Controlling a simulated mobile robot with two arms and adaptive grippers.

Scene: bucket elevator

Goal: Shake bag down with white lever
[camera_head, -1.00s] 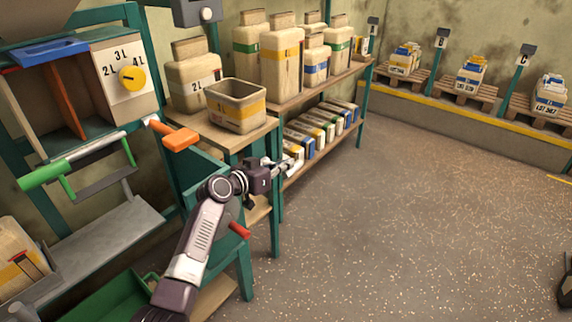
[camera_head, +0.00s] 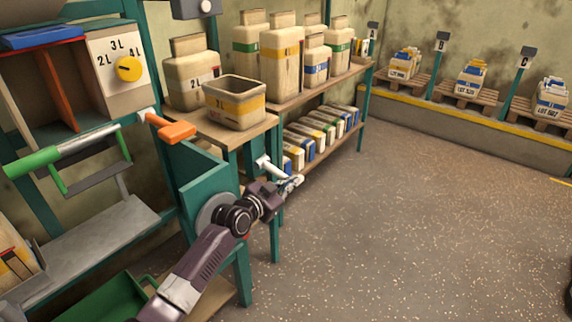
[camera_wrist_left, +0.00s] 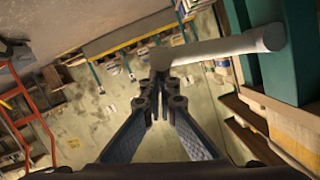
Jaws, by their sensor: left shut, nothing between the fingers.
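The white lever (camera_head: 268,166) sticks out at the side of the green frame, just above and left of my left fingertips. It also crosses the upper part of the left wrist view (camera_wrist_left: 222,48), running left to right just beyond the fingertips. I cannot tell whether they touch. My left gripper (camera_head: 295,182) is shut and empty; its fingers come together in the wrist view (camera_wrist_left: 160,92). A cream bag with a yellow band (camera_head: 18,262) stands at the lower left, cut by the picture edge. My right gripper is not clearly in view.
An orange handle (camera_head: 170,127) and a green-gripped bar (camera_head: 35,162) project from the machine. An open bin (camera_head: 238,103) stands on the bench beside filled bags (camera_head: 282,65). Pallets (camera_head: 465,90) line the back wall. The floor (camera_head: 420,220) to the right is clear.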

